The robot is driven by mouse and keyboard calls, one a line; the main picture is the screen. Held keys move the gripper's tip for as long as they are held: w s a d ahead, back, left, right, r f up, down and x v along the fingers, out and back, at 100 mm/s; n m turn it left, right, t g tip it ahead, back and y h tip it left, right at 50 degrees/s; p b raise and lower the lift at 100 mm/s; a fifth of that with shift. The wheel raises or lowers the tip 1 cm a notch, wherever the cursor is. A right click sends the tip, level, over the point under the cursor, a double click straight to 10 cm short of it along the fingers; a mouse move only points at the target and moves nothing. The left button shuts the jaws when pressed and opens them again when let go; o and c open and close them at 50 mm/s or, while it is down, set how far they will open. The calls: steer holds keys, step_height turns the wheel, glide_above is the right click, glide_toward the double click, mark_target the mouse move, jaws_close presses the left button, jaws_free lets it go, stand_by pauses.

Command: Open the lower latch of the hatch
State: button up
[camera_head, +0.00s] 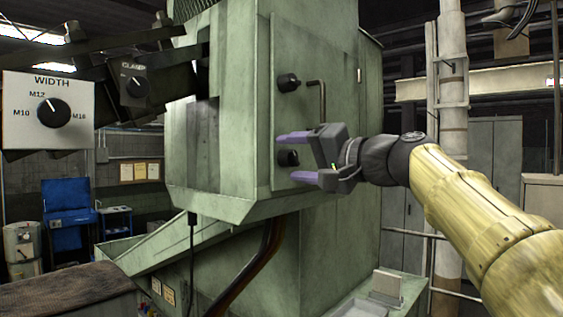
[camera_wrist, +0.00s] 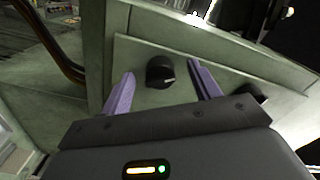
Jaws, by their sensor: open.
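The hatch (camera_head: 345,125) is a flat green panel on the side of the green machine, and it looks closed. Its lower latch (camera_head: 288,158) is a round black knob near the panel's left edge. In the wrist view the lower latch (camera_wrist: 160,73) shows a pale pointer line and sits between two purple fingers. My gripper (camera_head: 283,157) is open, one finger above the lower latch and one below it. In the wrist view the gripper (camera_wrist: 162,71) shows gaps on both sides of the knob. The upper latch (camera_head: 288,82) is a similar knob higher up.
A dark bent handle (camera_head: 321,100) stands out from the hatch right of the upper latch. A white WIDTH dial panel (camera_head: 50,112) and a CLAMP dial (camera_head: 137,86) are at left. Pipes (camera_head: 453,90) and grey cabinets (camera_head: 490,160) stand behind my arm at right.

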jaws_close()
steer(key=m+p, duration=0.1)
steer(key=m, duration=0.1)
steer(key=shift+m, duration=0.9)
steer(key=shift+m+p, duration=0.55)
steer(key=shift+m, duration=1.35)
jaws_free()
